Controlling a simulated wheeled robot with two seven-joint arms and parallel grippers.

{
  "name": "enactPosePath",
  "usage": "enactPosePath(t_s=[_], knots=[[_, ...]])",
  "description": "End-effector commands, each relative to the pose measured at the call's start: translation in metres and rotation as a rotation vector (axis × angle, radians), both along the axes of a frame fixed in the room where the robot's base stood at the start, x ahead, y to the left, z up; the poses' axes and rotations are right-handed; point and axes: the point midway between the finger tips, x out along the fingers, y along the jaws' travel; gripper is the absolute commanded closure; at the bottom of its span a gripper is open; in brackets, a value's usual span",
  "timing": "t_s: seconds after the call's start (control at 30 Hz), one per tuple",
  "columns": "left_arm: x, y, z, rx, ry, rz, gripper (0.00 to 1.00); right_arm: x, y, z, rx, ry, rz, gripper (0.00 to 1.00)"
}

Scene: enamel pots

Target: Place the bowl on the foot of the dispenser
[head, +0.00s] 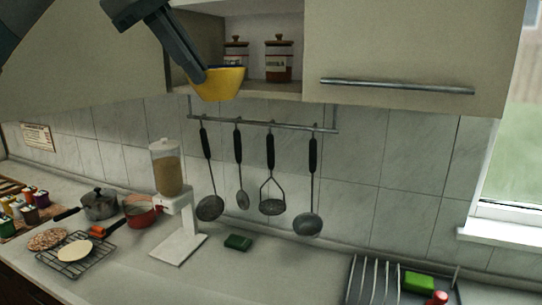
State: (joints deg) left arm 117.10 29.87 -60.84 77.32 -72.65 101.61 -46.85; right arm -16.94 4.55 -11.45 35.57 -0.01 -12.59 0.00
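A yellow bowl (220,84) is upright in front of the open wall cupboard, high above the counter. My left gripper (200,76) is shut on the bowl's left rim. The dispenser (168,172) stands on the counter below, left of centre, with a clear container of tan grains on a white stand. Its flat white foot (178,249) sits on the counter and is bare. My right gripper is not in view.
Two jars (279,60) stand in the open cupboard. Utensils hang from a rail (262,123). A grey pot (99,204), a red pan (141,212) and a wire rack (76,262) are left of the dispenser.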

Motion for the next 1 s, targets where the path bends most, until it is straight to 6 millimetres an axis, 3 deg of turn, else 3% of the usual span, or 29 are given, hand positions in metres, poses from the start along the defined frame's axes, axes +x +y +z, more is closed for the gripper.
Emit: enactPosePath(t_s=[0.3,0.57,0.77,1.0], knots=[[0.018,0.017,-0.110,-0.002,0.007,-0.223,1.00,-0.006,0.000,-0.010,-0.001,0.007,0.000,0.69],[0.015,0.032,-0.215,-0.002,0.008,-0.457,1.00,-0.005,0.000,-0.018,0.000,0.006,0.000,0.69],[-0.001,0.044,-0.298,-0.003,0.008,-0.646,1.00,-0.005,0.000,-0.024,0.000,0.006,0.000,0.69],[-0.039,0.059,-0.398,-0.003,0.008,-0.888,1.00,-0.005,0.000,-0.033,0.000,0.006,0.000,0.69]])
